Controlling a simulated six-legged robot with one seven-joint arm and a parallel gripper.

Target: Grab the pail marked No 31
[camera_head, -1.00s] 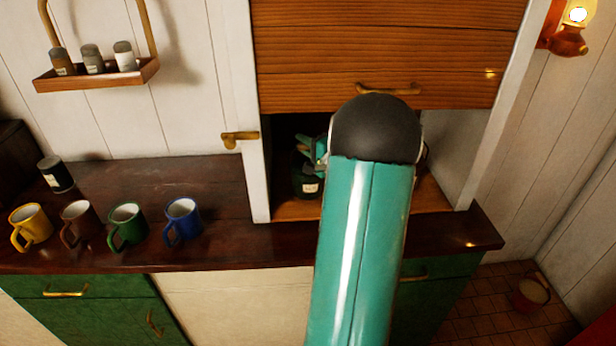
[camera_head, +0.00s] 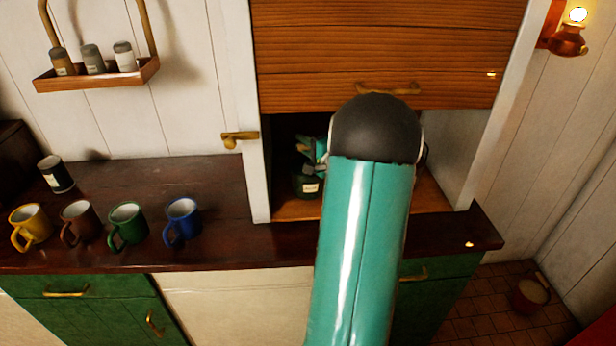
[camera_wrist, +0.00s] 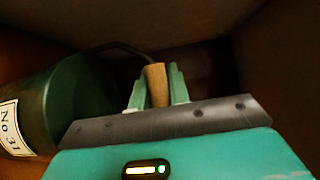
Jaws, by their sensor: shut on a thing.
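The pail marked No 31 is dark green with a white label. In the head view the pail (camera_head: 307,187) is inside the open cupboard, at the left, partly hidden by my arm. In the wrist view the pail (camera_wrist: 62,105) is at the left, and its label reads "No 31". My gripper (camera_wrist: 157,85) is shut on the wooden grip of the pail's wire handle, with one finger on each side. In the head view my gripper (camera_head: 312,150) is above the pail, partly behind my arm. I cannot tell whether the pail touches the cupboard floor.
The raised wooden shutter (camera_head: 390,50) hangs above the cupboard opening. The white left post (camera_head: 255,180) is close beside the pail. Several mugs, including a blue mug (camera_head: 182,220), stand on the counter (camera_head: 160,180) at the left. Another pail (camera_head: 530,295) is on the tiled floor at the right.

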